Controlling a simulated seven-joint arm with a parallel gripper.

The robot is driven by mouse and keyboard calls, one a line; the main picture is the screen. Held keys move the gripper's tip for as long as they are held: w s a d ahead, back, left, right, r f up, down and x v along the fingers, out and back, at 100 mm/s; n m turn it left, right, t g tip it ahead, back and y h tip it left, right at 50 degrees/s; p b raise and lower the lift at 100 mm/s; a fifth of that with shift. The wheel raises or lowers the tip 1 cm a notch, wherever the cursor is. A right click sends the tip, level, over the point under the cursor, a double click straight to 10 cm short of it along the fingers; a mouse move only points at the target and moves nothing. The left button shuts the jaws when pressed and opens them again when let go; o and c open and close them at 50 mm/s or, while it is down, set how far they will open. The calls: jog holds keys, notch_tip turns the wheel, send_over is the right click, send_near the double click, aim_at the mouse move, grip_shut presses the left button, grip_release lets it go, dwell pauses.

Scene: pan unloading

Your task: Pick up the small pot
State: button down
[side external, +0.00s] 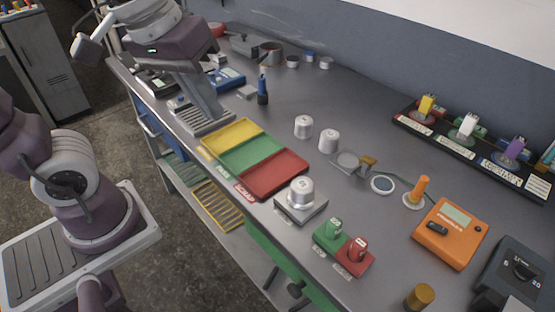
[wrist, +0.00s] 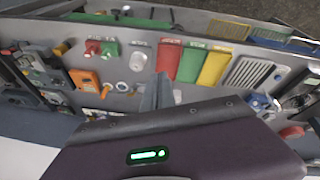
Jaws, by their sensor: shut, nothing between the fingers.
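A short silver pot-like canister (side external: 301,191) stands upright on a square grey scale (side external: 301,207) in front of the red tray. It also shows in the wrist view (wrist: 137,62). Two white lidded canisters, one left (side external: 303,127) and one right (side external: 329,141), stand on the bench behind the trays. I cannot tell which of these is the small pot. My gripper (side external: 213,122) is shut and empty, pointing down over the grey ribbed plate, apart from all the canisters. In the wrist view its fingers (wrist: 157,85) hide part of the bench.
Yellow (side external: 232,136), green (side external: 251,151) and red (side external: 273,174) trays lie along the front edge. A blue-black upright tool (side external: 262,90) stands right of my gripper. A small pan (side external: 348,160), an orange-handled tool (side external: 418,190) and an orange meter (side external: 450,232) stand at right.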

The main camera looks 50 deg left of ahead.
jog(key=c, duration=1.9)
grip_release()
jog(key=s+m, duration=0.1)
jog(key=s, duration=0.1)
jog(key=s+a+m+t, duration=0.1)
jog(key=s, duration=0.1)
jog(key=s+a+m, duration=0.1)
jog(key=s, duration=0.1)
jog(key=shift+f+m+t+y, duration=0.3)
jog(key=shift+t+y, duration=0.1)
jog(key=shift+c, duration=0.2)
jog(key=o, duration=0.3)
jog(key=shift+s+a, duration=0.1)
jog(key=shift+s, duration=0.05)
jog(key=o, duration=1.1)
jog(key=shift+o, duration=0.2)
jog(key=m+g, duration=0.6)
jog(key=m, duration=1.2)
send_over(303, 184)
jog(key=f, duration=1.3)
jog(key=shift+s+d, duration=0.1)
jog(key=shift+d, duration=0.1)
jog(key=f, duration=0.7)
jog(key=shift+a, duration=0.25)
